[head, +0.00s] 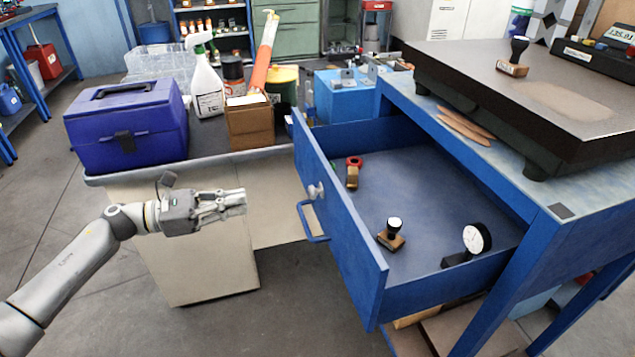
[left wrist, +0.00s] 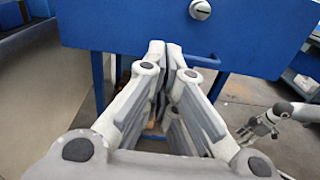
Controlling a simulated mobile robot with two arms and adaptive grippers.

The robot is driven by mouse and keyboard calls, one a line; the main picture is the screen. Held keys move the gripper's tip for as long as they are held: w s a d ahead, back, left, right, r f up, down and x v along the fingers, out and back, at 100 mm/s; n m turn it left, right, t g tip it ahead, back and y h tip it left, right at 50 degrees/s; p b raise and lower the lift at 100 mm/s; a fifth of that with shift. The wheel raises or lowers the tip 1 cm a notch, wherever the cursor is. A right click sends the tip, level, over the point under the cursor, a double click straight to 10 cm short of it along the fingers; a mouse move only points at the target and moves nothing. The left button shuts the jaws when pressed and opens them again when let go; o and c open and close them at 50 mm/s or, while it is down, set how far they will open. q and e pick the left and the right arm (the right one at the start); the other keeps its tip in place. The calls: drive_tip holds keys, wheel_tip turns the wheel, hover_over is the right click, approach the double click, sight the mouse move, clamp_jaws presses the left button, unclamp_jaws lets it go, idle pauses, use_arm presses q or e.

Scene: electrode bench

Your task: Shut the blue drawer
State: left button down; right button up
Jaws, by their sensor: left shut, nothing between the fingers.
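The blue drawer (head: 342,225) is pulled well out of the blue bench and stands open. Its front has a round lock (head: 316,190) and a blue handle (head: 311,222). My left gripper (head: 242,200) is left of the drawer front, apart from it, with its fingers pointing towards it. The fingers are shut and empty. In the left wrist view the drawer front (left wrist: 130,28) is ahead of the fingers (left wrist: 168,55), and the handle is partly hidden behind them. A second arm with a gripper, seemingly my right one (left wrist: 258,130), shows small at the right; its finger state is unclear.
Inside the drawer are a red-topped item (head: 353,172), a wooden stamp (head: 391,236) and a dial gauge (head: 474,241). A dark surface plate (head: 500,85) tops the bench. A purple toolbox (head: 128,125) stands on the left cabinet. Floor before the drawer is clear.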

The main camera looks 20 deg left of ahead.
use_arm(q)
drive_tip(key=p+x, duration=0.1)
drive_tip(key=x, duration=1.2)
drive_tip(key=shift+w+p, duration=0.35)
drive_tip(key=shift+w, duration=0.15)
use_arm(e)
drive_tip(key=s+f, duration=0.2)
drive_tip(key=f, duration=0.3)
drive_tip(key=shift+s+d, duration=0.2)
drive_tip(key=shift+s, duration=0.2)
use_arm(q)
drive_tip(key=shift+d+r, duration=0.1)
drive_tip(key=shift+d, duration=0.1)
